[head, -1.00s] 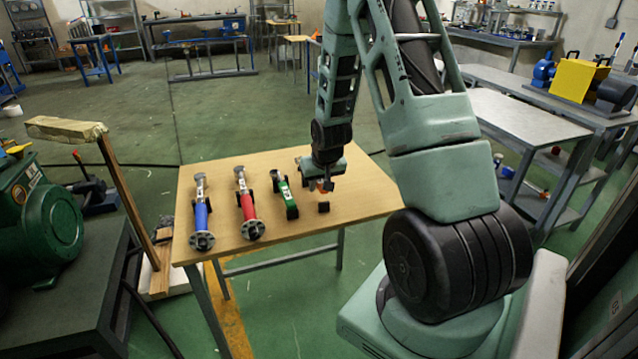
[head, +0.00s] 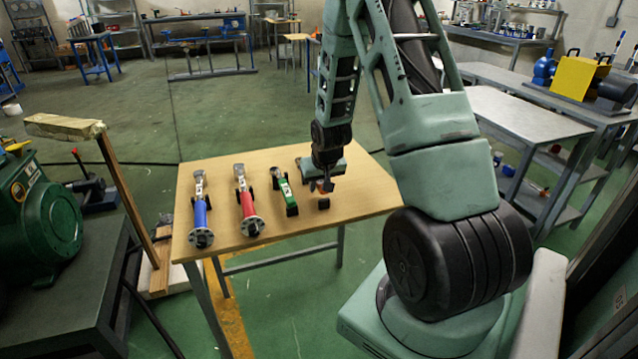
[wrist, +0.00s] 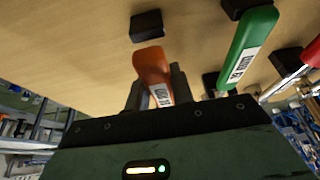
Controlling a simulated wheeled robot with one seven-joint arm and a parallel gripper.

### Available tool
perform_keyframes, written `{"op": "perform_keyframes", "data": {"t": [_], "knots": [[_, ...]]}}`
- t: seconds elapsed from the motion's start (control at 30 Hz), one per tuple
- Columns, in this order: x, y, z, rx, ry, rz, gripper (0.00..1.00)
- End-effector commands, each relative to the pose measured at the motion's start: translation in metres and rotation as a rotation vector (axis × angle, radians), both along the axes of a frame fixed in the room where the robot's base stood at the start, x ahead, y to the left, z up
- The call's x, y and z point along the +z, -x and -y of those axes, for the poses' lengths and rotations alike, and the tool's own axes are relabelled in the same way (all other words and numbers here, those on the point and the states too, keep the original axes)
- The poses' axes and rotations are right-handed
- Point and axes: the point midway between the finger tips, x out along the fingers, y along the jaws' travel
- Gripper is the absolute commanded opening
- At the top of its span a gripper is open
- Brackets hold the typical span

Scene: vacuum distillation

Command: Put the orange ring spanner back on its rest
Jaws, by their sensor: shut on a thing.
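The orange spanner (wrist: 153,72) is held in my gripper (wrist: 158,88), its orange handle with a white label showing between the two dark fingers in the wrist view. In the head view my gripper (head: 325,186) is low over the right part of the wooden table, with a small orange patch at its jaws. A black rest block (head: 323,204) stands on the table just in front of the gripper. The same block (wrist: 146,25) shows beyond the handle's end in the wrist view. The fingers hide the rest of the spanner. I cannot tell whether it touches a rest.
A green spanner (head: 287,194) lies on black blocks just left of my gripper. A red one (head: 246,203) and a blue one (head: 200,212) lie further left. The wooden table (head: 345,188) is bare to the right.

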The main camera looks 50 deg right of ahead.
Motion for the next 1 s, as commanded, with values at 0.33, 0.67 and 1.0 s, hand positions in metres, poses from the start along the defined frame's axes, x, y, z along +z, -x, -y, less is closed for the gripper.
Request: {"op": "perform_keyframes", "data": {"t": [0.33, 0.67, 1.0], "knots": [[-0.011, -0.001, 0.000, 0.000, 0.001, 0.002, 0.00], [-0.019, -0.001, 0.000, 0.000, 0.002, 0.003, 0.00], [-0.020, 0.000, 0.000, 0.000, 0.000, 0.000, 0.34]]}}
